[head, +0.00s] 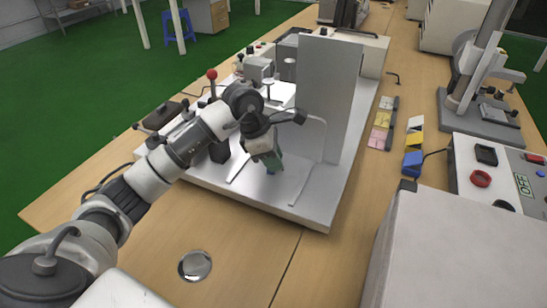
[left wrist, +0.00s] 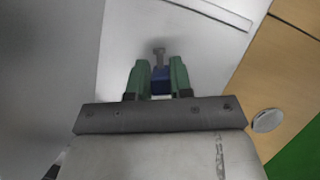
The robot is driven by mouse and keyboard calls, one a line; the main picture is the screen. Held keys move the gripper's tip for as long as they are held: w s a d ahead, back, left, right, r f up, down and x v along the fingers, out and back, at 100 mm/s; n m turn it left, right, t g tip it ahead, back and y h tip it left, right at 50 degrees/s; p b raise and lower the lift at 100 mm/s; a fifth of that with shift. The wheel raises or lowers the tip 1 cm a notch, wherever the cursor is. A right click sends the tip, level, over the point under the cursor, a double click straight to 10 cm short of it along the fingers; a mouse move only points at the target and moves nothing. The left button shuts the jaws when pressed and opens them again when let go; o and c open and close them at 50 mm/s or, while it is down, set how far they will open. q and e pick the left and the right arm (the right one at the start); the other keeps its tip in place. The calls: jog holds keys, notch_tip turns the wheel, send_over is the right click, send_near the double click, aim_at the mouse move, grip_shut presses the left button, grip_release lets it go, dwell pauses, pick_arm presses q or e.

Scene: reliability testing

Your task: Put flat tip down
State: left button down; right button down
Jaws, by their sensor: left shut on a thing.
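My left gripper (head: 268,161) is over the white base plate (head: 310,208) of a test machine in the head view. In the left wrist view its green fingers (left wrist: 158,80) are shut on a small piece, the flat tip (left wrist: 160,62), with a blue body and a grey metal end that points away from the gripper. In the head view a bit of blue shows just below the fingers, close above the plate. I cannot tell whether the tip touches the plate. My right gripper is not in view.
A tall grey panel (head: 330,90) stands on the base plate just right of the gripper. A red-knobbed lever (head: 212,75) is behind my arm. Small coloured blocks (head: 381,125) lie on the table to the right. A round metal disc (head: 195,265) lies on the wooden table in front.

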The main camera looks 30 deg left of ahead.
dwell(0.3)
pick_arm(q)
jog(key=c, duration=1)
grip_release()
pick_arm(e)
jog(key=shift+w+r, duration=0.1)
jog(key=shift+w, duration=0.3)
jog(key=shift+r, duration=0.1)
pick_arm(q)
jog(key=v, duration=1.2)
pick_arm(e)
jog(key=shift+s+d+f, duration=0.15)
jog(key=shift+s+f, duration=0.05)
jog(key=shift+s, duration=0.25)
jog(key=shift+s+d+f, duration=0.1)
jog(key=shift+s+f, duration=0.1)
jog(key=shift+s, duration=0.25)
